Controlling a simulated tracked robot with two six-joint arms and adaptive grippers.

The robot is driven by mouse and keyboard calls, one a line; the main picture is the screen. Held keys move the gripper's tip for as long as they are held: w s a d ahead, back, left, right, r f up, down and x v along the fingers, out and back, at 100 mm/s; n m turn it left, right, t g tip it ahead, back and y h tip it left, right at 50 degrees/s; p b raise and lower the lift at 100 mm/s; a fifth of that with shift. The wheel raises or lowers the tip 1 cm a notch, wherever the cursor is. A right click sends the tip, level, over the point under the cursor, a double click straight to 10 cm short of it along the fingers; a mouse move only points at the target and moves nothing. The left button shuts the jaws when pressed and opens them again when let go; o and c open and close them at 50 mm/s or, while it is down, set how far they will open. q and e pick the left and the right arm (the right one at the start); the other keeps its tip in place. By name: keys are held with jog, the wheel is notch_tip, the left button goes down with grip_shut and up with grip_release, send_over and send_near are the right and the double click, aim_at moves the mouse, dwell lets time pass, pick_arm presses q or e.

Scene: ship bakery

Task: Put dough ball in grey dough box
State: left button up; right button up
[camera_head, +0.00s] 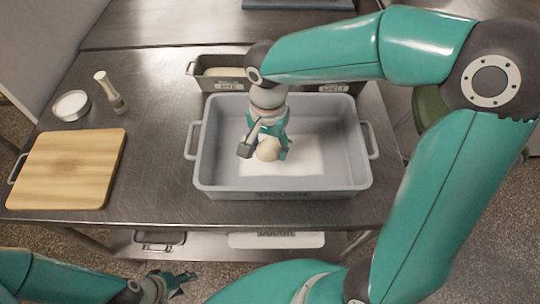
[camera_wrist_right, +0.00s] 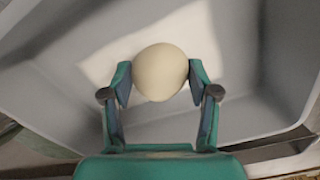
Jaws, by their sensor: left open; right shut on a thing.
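The dough ball (camera_head: 268,149) is pale and round. My right gripper (camera_head: 267,148) is shut on it, inside the outline of the grey dough box (camera_head: 330,180). In the right wrist view the dough ball (camera_wrist_right: 160,72) sits between both fingers of my right gripper (camera_wrist_right: 160,82), over the box floor. I cannot tell whether the ball touches the floor. The box stands on the steel table with a handle at each side and "DOUGH" on its front. My left gripper (camera_head: 176,282) is open and empty at the bottom left, below the table's front edge.
A wooden board (camera_head: 67,170) lies at the table's left. A white-filled bowl (camera_head: 71,105) and a shaker (camera_head: 110,93) stand behind it. A smaller grey bin (camera_head: 206,79) marked "RYE" is behind the box. A lower shelf (camera_head: 205,243) holds a white lid.

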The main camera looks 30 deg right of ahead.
aim_at(269, 165)
jog(key=shift+f, duration=2.5)
jog(key=shift+f, duration=0.15)
jog(key=o, duration=1.2)
jog(key=shift+s, duration=0.1)
notch_tip(269, 165, up, 12)
jog(key=shift+r, duration=0.2)
